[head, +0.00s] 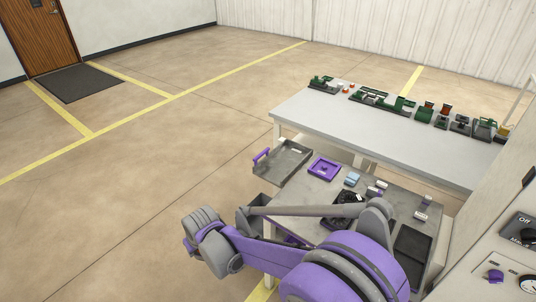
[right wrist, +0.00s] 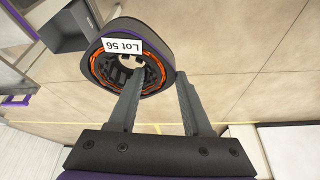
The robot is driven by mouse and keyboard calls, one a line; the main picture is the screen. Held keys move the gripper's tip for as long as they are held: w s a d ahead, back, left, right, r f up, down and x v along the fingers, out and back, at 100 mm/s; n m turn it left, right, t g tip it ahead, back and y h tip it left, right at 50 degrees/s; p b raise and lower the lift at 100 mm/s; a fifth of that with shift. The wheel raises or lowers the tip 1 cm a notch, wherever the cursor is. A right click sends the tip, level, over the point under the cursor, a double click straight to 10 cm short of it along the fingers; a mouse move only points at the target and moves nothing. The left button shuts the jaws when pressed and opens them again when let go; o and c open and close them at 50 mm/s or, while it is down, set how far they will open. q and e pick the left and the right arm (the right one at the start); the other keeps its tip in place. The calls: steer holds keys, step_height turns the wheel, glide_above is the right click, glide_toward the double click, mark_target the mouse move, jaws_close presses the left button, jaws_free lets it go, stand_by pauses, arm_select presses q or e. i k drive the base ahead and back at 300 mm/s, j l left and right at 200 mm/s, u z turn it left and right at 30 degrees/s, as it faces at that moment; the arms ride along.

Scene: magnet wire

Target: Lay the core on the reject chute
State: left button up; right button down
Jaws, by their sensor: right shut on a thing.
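The core (right wrist: 120,60) is a thick dark ring with orange copper windings inside, a purple edge and a white "Lot 56" label. My right gripper (right wrist: 158,82) is shut on it in the right wrist view, one finger reaching into the bore and the other outside the rim. The core is held in the air over the floor, clear of the table. A grey open box (right wrist: 72,24), perhaps the reject chute, shows beyond it; it also appears in the head view (head: 243,218), partly behind my arm, at the table's left side. My left gripper is not in view.
A grey tray with a purple handle (head: 286,156) juts from the work table's left edge. The table (head: 330,180) carries a purple tray (head: 323,168), small blocks and dark trays. A long bench (head: 390,134) with green fixtures stands behind. The floor at left is clear.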

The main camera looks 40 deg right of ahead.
mark_target(284, 162)
steer(key=i+j+z, duration=0.1)
steer(key=i, duration=1.15)
steer(key=i+z, duration=0.5)
steer(key=i+j+z, duration=0.1)
steer(key=i+z, duration=0.7)
steer(key=z, duration=0.15)
steer(key=i+j+z, duration=0.15)
steer(key=i+z, duration=0.15)
steer(key=z, duration=0.2)
